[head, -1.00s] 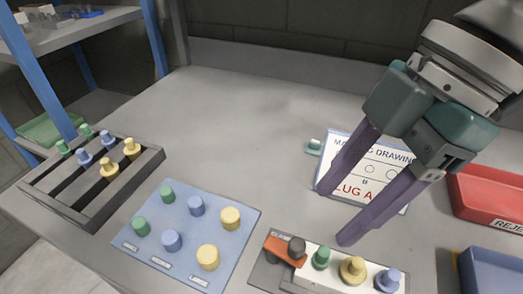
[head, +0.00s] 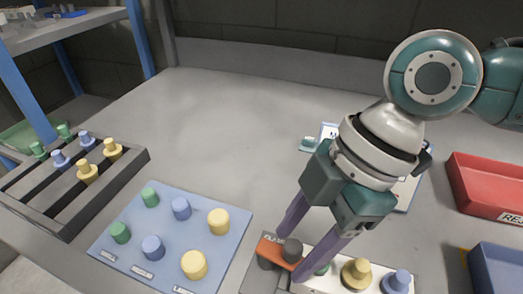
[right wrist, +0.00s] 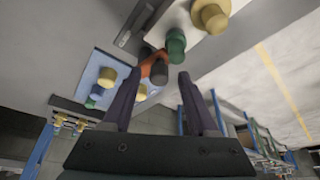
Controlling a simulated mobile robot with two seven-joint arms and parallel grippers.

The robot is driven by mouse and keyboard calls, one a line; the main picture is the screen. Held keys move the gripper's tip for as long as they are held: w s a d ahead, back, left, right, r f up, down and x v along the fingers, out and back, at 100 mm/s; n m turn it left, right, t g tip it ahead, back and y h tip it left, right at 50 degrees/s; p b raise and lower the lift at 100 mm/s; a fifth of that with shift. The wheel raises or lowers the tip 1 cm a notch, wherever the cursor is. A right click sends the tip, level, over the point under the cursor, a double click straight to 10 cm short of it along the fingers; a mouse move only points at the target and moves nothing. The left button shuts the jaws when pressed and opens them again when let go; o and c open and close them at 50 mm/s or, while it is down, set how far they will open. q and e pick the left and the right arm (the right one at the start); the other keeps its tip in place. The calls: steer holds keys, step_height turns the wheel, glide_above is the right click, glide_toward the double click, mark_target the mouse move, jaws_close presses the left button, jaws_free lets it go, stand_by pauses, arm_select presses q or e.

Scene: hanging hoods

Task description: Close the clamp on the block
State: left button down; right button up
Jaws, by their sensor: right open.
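The clamp (head: 273,249) is an orange lever with dark round knobs at the left end of the block's base in the head view. It also shows between my fingers in the right wrist view (right wrist: 150,55). The white block (head: 335,287) carries a green, a yellow and a blue plug; the green one is partly hidden behind my finger. My right gripper (head: 290,256) is open, its fingertips around or just above the clamp's knob; I cannot tell whether they touch it. My left gripper is not in view.
A blue mat (head: 205,240) with several plugs lies left of the clamp. A dark slotted rack (head: 70,222) stands further left. A drawing sheet (head: 402,195) lies behind my gripper. A red tray (head: 480,185) and a blue tray (head: 497,268) are at the right. The table's back middle is clear.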

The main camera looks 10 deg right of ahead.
jaws_close()
stand_by(0.5)
